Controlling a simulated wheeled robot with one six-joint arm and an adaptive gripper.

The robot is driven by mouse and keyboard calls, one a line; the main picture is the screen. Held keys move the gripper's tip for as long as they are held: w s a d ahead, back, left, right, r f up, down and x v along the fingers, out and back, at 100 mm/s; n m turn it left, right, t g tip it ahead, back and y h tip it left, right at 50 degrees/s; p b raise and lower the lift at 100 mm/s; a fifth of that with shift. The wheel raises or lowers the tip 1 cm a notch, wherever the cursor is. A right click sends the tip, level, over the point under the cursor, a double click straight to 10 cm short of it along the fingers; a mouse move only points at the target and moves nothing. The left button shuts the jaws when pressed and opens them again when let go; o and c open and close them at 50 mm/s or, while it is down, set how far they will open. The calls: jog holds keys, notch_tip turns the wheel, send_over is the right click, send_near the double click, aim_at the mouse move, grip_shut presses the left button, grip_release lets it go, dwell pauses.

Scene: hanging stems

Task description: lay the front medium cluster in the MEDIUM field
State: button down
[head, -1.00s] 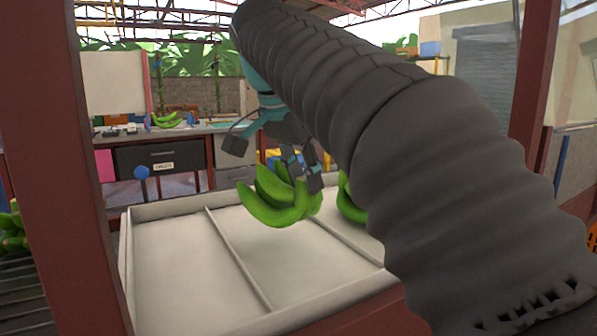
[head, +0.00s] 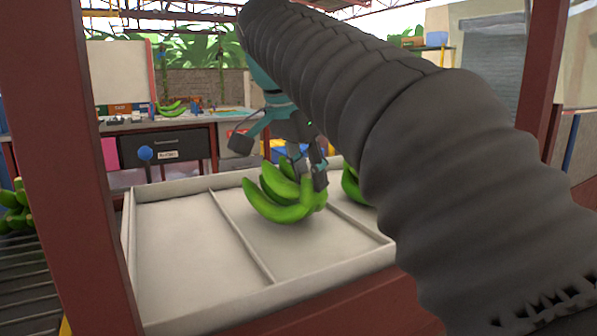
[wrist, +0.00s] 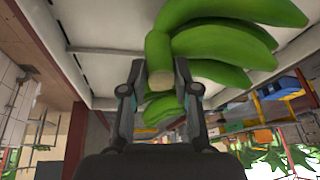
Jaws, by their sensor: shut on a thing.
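A green banana cluster (head: 285,198) hangs from my gripper (head: 308,172) over the middle field of a pale divided tray (head: 255,262). In the wrist view, my gripper (wrist: 158,85) is shut around the cut stem of the cluster (wrist: 225,42), and the fruit spreads beyond the fingers. I cannot tell whether the lowest fruit touches the tray floor. No field label on the tray is readable.
Another green cluster (head: 351,186) is in the right field, partly hidden by my arm. The left field (head: 185,245) is empty. A red post (head: 62,170) stands at the left. Bananas (head: 170,107) lie on a bench behind.

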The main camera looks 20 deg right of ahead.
jog(key=shift+f+b, duration=0.3)
jog(key=shift+f, duration=0.05)
jog(key=c, duration=0.8)
grip_release()
jog(key=v, duration=0.7)
jog(key=shift+s+r, duration=0.2)
jog(key=shift+r, duration=0.05)
